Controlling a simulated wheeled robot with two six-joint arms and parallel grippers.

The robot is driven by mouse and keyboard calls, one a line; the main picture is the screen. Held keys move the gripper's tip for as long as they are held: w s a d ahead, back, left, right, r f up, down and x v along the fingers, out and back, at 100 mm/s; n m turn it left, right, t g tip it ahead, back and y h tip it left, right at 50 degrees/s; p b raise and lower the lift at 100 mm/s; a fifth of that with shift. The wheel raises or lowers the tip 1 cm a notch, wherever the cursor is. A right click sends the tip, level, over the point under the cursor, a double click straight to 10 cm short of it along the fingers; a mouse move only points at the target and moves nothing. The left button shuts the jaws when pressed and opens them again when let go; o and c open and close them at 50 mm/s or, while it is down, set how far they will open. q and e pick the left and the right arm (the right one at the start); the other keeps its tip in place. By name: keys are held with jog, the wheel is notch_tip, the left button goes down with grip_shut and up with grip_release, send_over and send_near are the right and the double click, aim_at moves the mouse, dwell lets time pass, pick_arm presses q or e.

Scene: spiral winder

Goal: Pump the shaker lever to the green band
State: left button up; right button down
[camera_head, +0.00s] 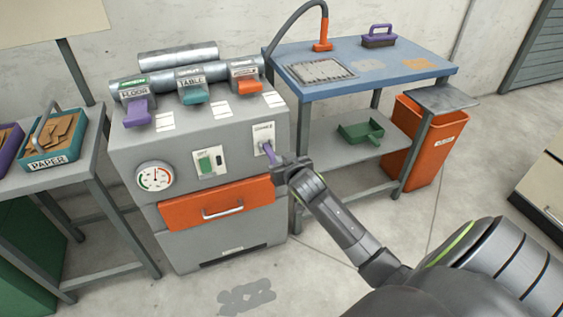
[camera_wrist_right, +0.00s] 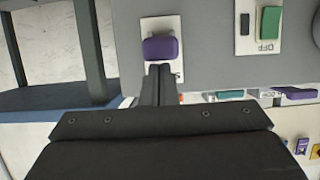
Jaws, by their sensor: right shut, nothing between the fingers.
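The shaker lever (camera_head: 268,150) has a purple handle and sits on a white plate at the right of the grey machine's front. Its purple knob (camera_wrist_right: 160,48) is just beyond my fingertips in the wrist view. My right gripper (camera_head: 280,163) is at the lever, with its fingers (camera_wrist_right: 157,72) shut and empty. Whether they touch the knob I cannot tell. A round white gauge (camera_head: 155,177) with a coloured scale is at the left of the machine's front; its needle reading is too small to be sure of. My left gripper is not in view.
A green switch (camera_head: 205,163) lies between gauge and lever. An orange drawer (camera_head: 217,205) is below. Purple, teal and orange levers (camera_head: 193,94) line the machine's top. A blue bench (camera_head: 380,62) stands right, a table with a PAPER tray (camera_head: 50,160) left.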

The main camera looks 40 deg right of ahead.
pick_arm(q)
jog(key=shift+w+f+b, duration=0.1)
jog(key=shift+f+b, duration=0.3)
jog(key=shift+b, duration=0.05)
pick_arm(e)
jog(key=shift+s+f, duration=0.15)
jog(key=shift+f, duration=0.15)
